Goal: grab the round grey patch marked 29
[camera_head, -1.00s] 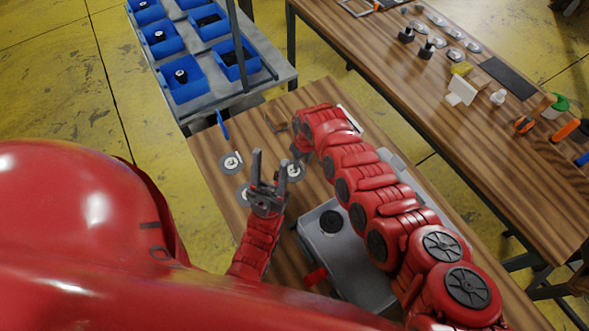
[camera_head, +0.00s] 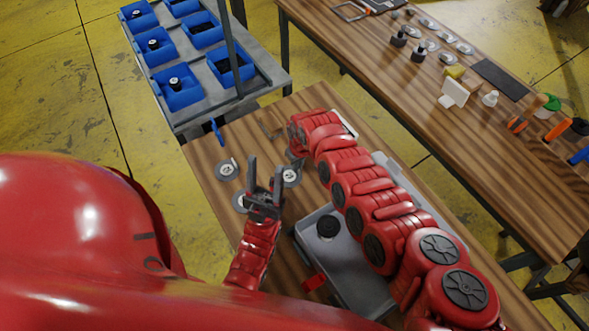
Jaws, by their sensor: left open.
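Three round grey patches with pale centres lie on the near wooden table: one at the left (camera_head: 228,170), one below it (camera_head: 240,202) and one to the right (camera_head: 290,176). Their marks are too small to read, so I cannot tell which is 29. My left gripper (camera_head: 265,172) is open and empty, its fingers pointing away from me, between the lower-left and right patches in the picture. It partly overlaps the lower-left patch's edge. My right gripper (camera_head: 296,156) is at the end of the red arm, just behind the right patch; its fingers are mostly hidden.
A grey case (camera_head: 345,262) with a black disc (camera_head: 327,227) stands on the near table (camera_head: 222,142), partly under my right arm. A trolley with blue bins (camera_head: 183,88) stands behind left. A long table (camera_head: 400,85) with tools and discs runs along the right.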

